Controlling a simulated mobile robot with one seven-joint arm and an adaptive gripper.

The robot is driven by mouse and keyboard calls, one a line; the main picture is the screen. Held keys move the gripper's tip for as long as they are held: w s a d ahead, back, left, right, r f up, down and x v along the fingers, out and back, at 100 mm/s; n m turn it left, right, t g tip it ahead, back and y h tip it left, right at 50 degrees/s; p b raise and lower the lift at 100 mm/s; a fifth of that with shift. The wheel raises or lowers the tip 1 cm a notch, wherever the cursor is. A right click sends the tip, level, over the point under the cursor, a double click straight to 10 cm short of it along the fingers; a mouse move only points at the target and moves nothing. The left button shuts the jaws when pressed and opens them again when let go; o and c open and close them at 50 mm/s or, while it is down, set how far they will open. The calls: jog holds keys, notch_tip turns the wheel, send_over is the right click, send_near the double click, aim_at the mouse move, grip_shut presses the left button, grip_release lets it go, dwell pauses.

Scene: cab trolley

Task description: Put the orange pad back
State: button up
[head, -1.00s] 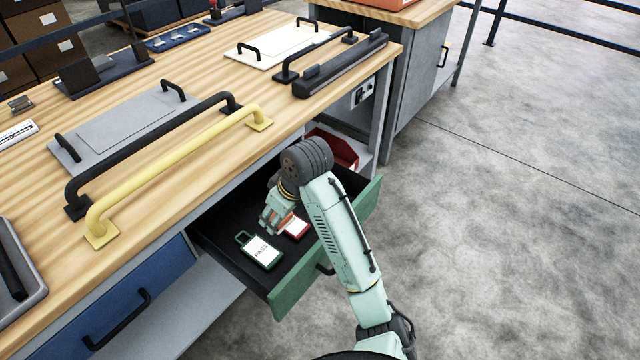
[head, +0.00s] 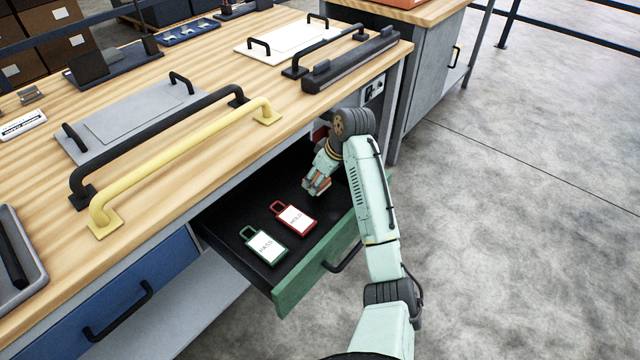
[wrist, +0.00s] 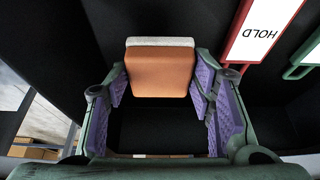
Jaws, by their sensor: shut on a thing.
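The orange pad (wrist: 160,72) is between the two fingers of my gripper (wrist: 163,85) in the wrist view, with a pale strip along its far edge. My gripper (head: 317,187) is shut on it, over the right part of the open green drawer (head: 318,267). In the head view only a sliver of orange shows at the fingertips. Whether the pad touches the drawer floor I cannot tell.
A red HOLD tag (head: 294,217) and a green PASS tag (head: 265,245) lie in the drawer, left of my gripper. The HOLD tag also shows in the wrist view (wrist: 262,30). The wooden bench top (head: 215,185) overhangs the drawer's back. The drawer floor around my gripper looks clear.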

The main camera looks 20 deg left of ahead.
jog(key=shift+w+f+p, duration=0.1)
jog(key=shift+f+p, duration=0.5)
jog(key=shift+f, duration=1.15)
jog(key=shift+f, duration=0.15)
jog(key=o, duration=1.1)
jog(key=b+v, duration=0.1)
jog(key=v, duration=1.1)
